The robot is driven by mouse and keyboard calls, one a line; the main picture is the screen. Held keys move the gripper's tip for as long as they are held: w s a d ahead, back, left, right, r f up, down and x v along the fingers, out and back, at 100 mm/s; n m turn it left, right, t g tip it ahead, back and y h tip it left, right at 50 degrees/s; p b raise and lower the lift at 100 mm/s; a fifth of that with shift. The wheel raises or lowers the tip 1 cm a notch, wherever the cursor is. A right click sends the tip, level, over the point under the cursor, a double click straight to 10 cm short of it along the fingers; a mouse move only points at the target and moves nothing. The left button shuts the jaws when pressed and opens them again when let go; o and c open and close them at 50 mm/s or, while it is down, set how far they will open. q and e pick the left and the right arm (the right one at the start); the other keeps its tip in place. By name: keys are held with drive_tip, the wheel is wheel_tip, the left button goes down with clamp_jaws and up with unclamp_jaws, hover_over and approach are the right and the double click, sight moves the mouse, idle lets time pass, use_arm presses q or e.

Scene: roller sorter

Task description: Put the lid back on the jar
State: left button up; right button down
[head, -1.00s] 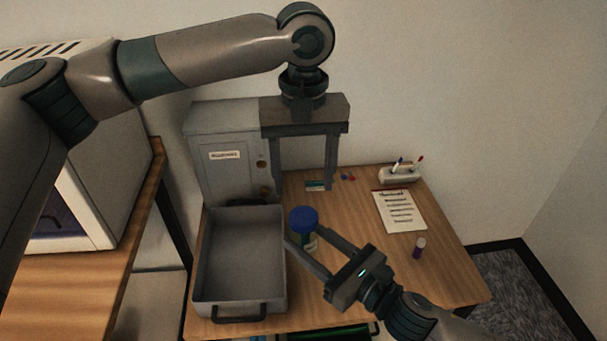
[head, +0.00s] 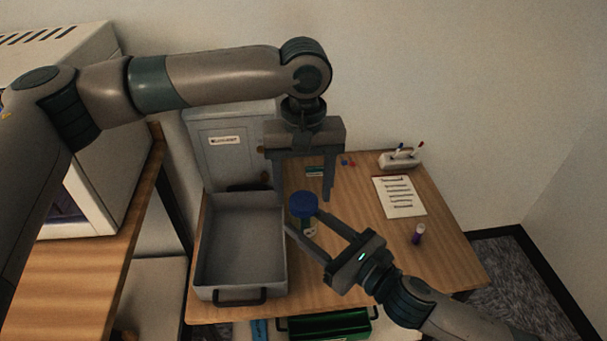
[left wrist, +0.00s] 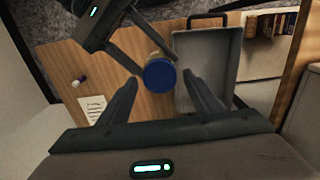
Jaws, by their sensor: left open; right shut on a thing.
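The jar (head: 309,227) stands at the table's front middle, right of the grey bin, with the blue lid (head: 303,203) on its top. I cannot tell whether the lid is screwed tight. My right gripper (head: 307,221) is shut around the jar's body from the right. My left gripper (head: 304,194) points down, open and empty, just above and behind the lid. In the left wrist view the lid (left wrist: 160,75) lies between the open left fingers (left wrist: 161,82), with clear space on both sides.
An open grey bin (head: 210,280) with a front handle stands close left of the jar, before a grey cabinet (head: 225,160). A paper sheet (head: 400,197), a purple-capped stick (head: 418,234) and a pen holder (head: 400,160) are on the right. The table's right side is mostly clear.

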use_arm(q)
drive_tip(key=shift+f, duration=0.5)
drive_tip(key=c, duration=1.1)
